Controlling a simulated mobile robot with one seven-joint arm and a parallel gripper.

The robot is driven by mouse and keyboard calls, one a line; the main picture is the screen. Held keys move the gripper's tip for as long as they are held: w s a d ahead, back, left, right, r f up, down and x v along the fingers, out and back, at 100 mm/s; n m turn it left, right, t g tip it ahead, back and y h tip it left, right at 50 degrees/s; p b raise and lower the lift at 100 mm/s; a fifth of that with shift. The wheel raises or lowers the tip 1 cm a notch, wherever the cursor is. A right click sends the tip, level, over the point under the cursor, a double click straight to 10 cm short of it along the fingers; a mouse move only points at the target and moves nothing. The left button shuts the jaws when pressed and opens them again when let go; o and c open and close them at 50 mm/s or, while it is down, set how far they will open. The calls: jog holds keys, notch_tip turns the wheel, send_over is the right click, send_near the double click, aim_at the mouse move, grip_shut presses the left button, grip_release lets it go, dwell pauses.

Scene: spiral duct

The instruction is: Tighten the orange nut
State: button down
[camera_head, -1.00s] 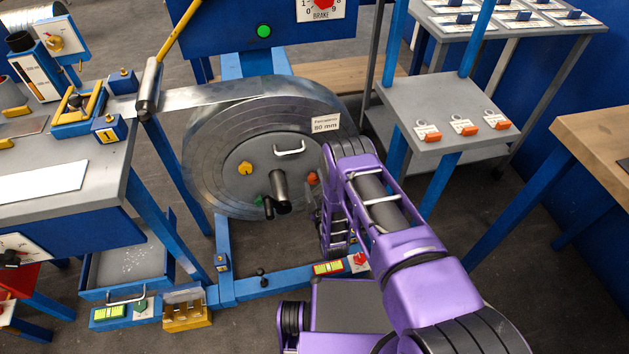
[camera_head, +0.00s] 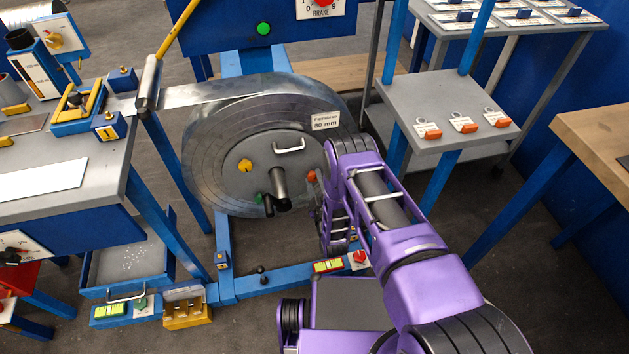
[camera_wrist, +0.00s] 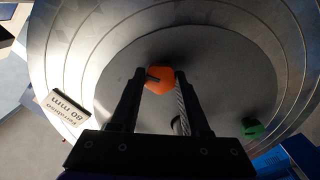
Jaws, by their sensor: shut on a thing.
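The orange nut (camera_wrist: 158,80) sits on the grey disc face of the coil reel. My gripper (camera_wrist: 157,82) has its two black fingers on either side of the nut and is shut on it in the wrist view. The coil reel (camera_head: 215,165) stands upright on a blue frame, with a metal strip running off to the upper left.
A grey shelf with orange-tipped tags (camera_head: 431,132) stands right of the reel. A blue frame beam (camera_head: 290,275) runs low in front.

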jog(key=m, duration=1.7)
jog(key=shift+m, duration=0.4)
jog(key=m, duration=0.5)
jog(key=shift+m, duration=0.3)
jog(key=shift+c, duration=1.9)
grip_release()
jog(key=shift+s, duration=0.15)
